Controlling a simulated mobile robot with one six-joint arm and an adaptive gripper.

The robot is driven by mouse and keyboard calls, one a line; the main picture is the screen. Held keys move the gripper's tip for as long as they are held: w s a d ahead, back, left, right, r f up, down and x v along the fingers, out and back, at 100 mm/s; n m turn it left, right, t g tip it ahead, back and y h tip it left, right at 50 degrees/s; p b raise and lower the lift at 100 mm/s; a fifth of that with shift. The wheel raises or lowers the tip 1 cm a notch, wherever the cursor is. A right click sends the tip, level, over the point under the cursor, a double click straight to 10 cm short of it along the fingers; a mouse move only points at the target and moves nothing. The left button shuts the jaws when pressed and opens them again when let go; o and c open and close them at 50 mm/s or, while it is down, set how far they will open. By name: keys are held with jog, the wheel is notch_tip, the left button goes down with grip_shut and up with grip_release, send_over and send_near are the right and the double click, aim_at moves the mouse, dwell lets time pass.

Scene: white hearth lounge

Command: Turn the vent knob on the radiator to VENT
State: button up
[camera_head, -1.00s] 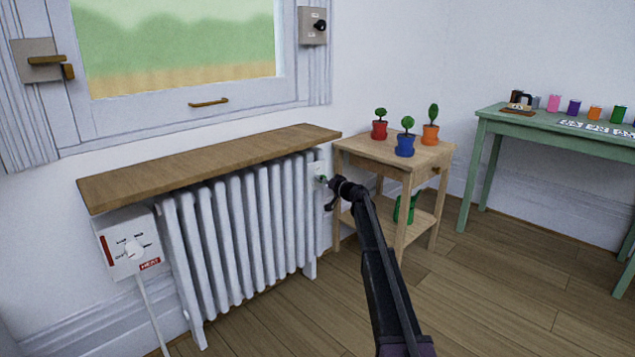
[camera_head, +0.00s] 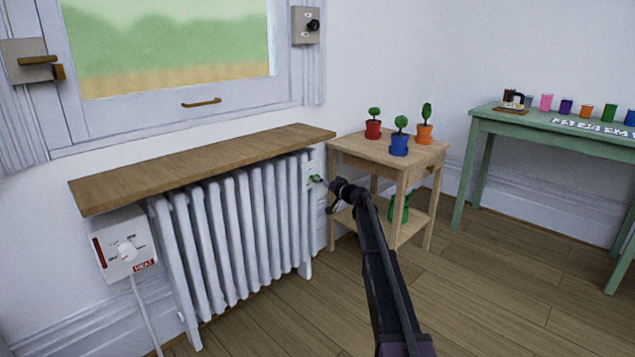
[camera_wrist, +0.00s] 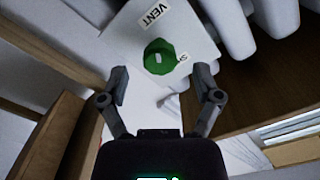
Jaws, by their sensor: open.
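The green vent knob (camera_wrist: 160,57) sits on a white plate (camera_wrist: 188,25) at the radiator's right end. The plate has a VENT label (camera_wrist: 152,17) at the top and a second, partly hidden label (camera_wrist: 182,57) beside the knob. A small pale mark shows on the knob; I cannot tell which label it points to. In the head view the knob (camera_head: 315,179) is small, just left of my gripper (camera_head: 333,190). In the wrist view my gripper (camera_wrist: 162,80) is open and empty, its fingertips either side of and below the knob, apart from it.
The white radiator (camera_head: 235,225) stands under a wooden shelf (camera_head: 200,165). A wooden side table (camera_head: 410,158) with three potted plants is close right of my gripper. A control box marked HEAT (camera_head: 112,262) is at the radiator's left end. The floor (camera_head: 480,300) at right is clear.

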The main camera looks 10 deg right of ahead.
jog(key=v, duration=0.8)
jog(key=shift+s, duration=0.25)
jog(key=shift+d, duration=0.1)
jog(key=s+a+f+n+g+h+p, duration=0.1)
jog(key=s+a+g+p, duration=0.4)
jog(key=s, duration=0.7)
jog(key=s+a+f+n+g+h+p, duration=0.15)
jog(key=s+a+g+p, duration=0.25)
jog(key=s+a, duration=0.6)
jog(key=s+d+m+g+h+p, duration=0.1)
jog(key=s+d+g+h+p, duration=0.25)
jog(key=s, duration=1.15)
jog(key=s+d+m+g+h+p, duration=0.1)
jog(key=s+d+g+h+p, duration=0.2)
jog(key=s, duration=1.2)
notch_tip(320, 180, up, 39)
jog(key=h+p, duration=0.1)
jog(key=p, duration=3.8)
jog(key=shift+t+h, duration=0.3)
jog(key=shift+t, duration=0.15)
